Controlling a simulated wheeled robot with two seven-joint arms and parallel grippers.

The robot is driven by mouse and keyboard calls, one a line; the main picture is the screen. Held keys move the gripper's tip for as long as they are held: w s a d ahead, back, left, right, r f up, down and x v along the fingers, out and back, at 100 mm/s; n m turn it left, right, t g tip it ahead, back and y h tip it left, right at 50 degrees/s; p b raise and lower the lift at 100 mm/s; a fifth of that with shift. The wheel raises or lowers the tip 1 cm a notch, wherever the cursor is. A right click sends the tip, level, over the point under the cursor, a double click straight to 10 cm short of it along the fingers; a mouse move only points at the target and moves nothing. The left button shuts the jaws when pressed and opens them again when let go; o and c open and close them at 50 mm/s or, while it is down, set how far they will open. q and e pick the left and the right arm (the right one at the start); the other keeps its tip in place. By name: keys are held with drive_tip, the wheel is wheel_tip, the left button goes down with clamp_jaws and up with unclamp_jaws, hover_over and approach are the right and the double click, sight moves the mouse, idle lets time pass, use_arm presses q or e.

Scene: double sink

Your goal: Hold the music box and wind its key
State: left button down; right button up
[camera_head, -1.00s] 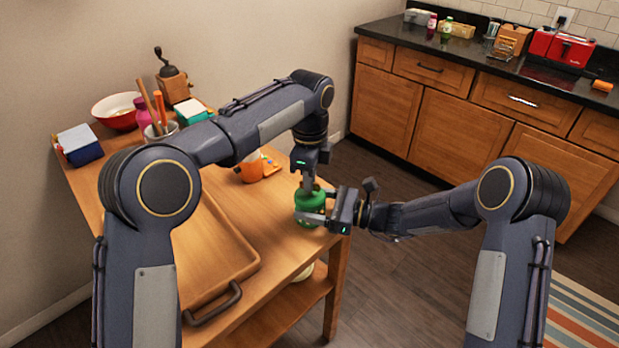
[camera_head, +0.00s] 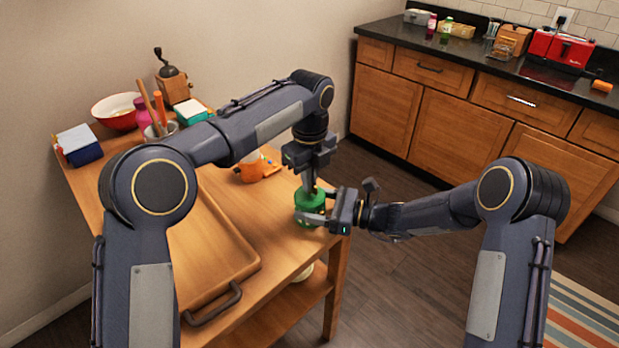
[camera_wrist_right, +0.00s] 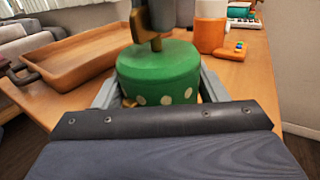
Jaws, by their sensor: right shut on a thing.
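The music box (camera_head: 309,208) is a green cylinder with pale dots near the table's right corner. It stands upright; its green top (camera_wrist_right: 160,62) fills the middle of the right wrist view. My right gripper (camera_head: 318,217) is shut around its sides, one finger on each side. My left gripper (camera_head: 310,187) points straight down onto the middle of the top, where the key would be. The key is mostly hidden by the left fingers, and I cannot tell whether they are closed on it.
A wooden tray (camera_head: 250,265) with a dark handle lies on the table's front part. An orange mug (camera_head: 250,170) stands behind the music box. A bowl (camera_head: 116,110), a grinder (camera_head: 174,84) and a blue box (camera_head: 80,146) are at the back left.

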idle(0.3)
use_arm(q)
drive_tip(key=c, duration=1.6)
unclamp_jaws()
wheel_tip(320, 180, up, 12)
use_arm(e)
drive_tip(key=o, duration=1.1)
